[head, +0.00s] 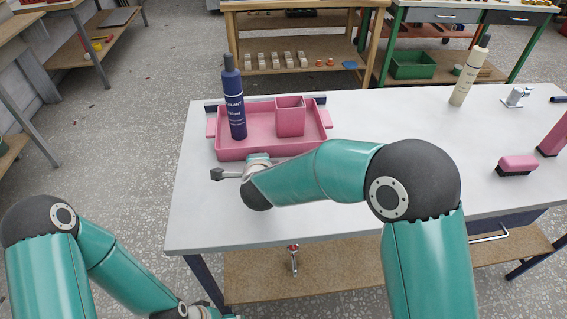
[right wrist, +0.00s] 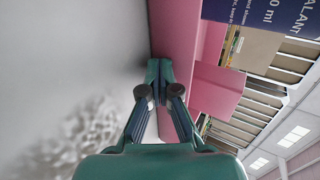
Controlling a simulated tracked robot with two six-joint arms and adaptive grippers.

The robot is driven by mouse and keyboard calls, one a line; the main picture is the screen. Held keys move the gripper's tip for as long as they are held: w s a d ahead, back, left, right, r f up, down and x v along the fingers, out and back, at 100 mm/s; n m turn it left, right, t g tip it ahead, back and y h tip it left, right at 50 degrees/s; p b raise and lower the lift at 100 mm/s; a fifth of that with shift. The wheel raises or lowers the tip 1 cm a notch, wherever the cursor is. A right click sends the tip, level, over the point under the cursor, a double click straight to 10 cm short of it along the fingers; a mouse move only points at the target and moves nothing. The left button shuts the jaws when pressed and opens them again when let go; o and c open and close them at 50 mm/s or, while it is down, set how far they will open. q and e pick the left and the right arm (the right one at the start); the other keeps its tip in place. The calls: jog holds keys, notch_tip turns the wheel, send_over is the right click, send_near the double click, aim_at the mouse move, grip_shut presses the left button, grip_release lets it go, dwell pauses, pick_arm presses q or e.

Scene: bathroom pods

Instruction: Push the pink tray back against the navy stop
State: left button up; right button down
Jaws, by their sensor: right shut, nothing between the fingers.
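The pink tray (head: 240,152) lies near the back left of the grey table. It carries a navy bottle (head: 235,105) and a pink cup (head: 290,118). The navy stop (head: 319,99) runs along behind the tray, mostly hidden by the tray and its load. It cannot be told whether they touch. My right gripper (right wrist: 158,88) is shut and empty, its fingertips at the tray's front wall (right wrist: 175,45). Contact is unclear. In the head view my right wrist is just in front of that wall.
A cream bottle (head: 464,80), a pink brush (head: 516,165) and a small metal fixture (head: 517,96) stand on the right part of the table (head: 390,115).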

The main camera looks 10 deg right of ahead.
jog(key=shift+w+p, duration=0.45)
jog(key=shift+w, duration=0.8)
jog(key=shift+s+f+v, duration=0.1)
jog(key=shift+f+v, duration=0.05)
jog(key=shift+v, duration=1.1)
jog(key=shift+s+f+v, duration=0.1)
jog(key=shift+f+v, duration=0.1)
jog(key=shift+v, duration=1.1)
jog(key=shift+s+f+v, duration=0.1)
jog(key=shift+f+v, duration=0.05)
jog(key=shift+v, duration=1.1)
